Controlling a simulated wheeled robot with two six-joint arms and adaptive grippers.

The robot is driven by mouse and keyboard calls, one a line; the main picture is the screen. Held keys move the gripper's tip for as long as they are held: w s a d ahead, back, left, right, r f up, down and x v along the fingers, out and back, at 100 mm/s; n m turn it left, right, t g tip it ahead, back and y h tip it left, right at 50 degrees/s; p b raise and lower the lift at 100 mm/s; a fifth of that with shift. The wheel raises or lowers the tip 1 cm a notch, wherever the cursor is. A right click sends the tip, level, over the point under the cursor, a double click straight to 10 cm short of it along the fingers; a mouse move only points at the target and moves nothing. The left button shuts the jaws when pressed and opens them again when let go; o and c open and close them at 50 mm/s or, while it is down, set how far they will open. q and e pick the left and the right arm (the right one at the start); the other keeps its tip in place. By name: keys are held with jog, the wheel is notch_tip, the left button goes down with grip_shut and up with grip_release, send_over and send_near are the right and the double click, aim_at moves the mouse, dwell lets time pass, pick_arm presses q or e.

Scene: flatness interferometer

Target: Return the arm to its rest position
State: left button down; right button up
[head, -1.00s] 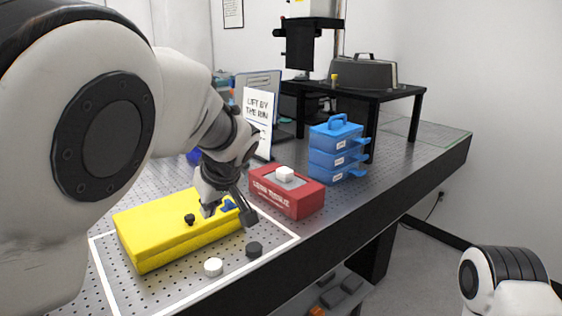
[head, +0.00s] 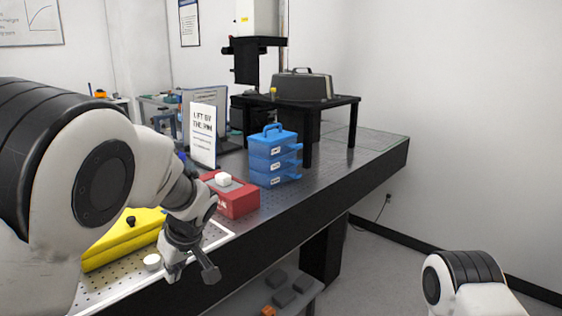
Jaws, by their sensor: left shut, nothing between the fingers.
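My left arm comes in from the left. Its gripper (head: 190,272) is shut and empty, over the front edge of the perforated table near the yellow box. My right arm shows only in part at the bottom right, and its gripper is out of view. The yellow box (head: 125,240) lies on the table, partly hidden behind my left arm. A white round piece (head: 152,262) lies just left of the left gripper.
Blue stacked trays (head: 274,158) with a handle stand behind the red box. A sign (head: 203,135) stands to their left. A black raised stand (head: 335,104) holds a grey case (head: 302,86). A lower shelf (head: 250,300) holds dark blocks. Open floor lies at the right.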

pick_arm(q)
jog(key=s+a+f+g+h, duration=0.1)
jog(key=s+f+g, duration=0.2)
jog(key=s+f, duration=0.8)
jog(key=s+a+f+g+h, duration=0.1)
jog(key=s+a+f+g, duration=0.15)
jog(key=s+f, duration=0.9)
jog(key=s+d+f+m+h, duration=0.1)
jog(key=s+f+m+h, duration=0.3)
jog(key=s+f, duration=1)
jog(key=w+m+t, duration=0.1)
jog(key=w+r+m+t+y, duration=0.1)
jog(key=m, duration=0.1)
jog(key=r+m+t+p, duration=0.1)
jog(key=m, duration=0.1)
jog(key=shift+w+r+y, duration=0.15)
jog(key=shift+w+y, duration=0.25)
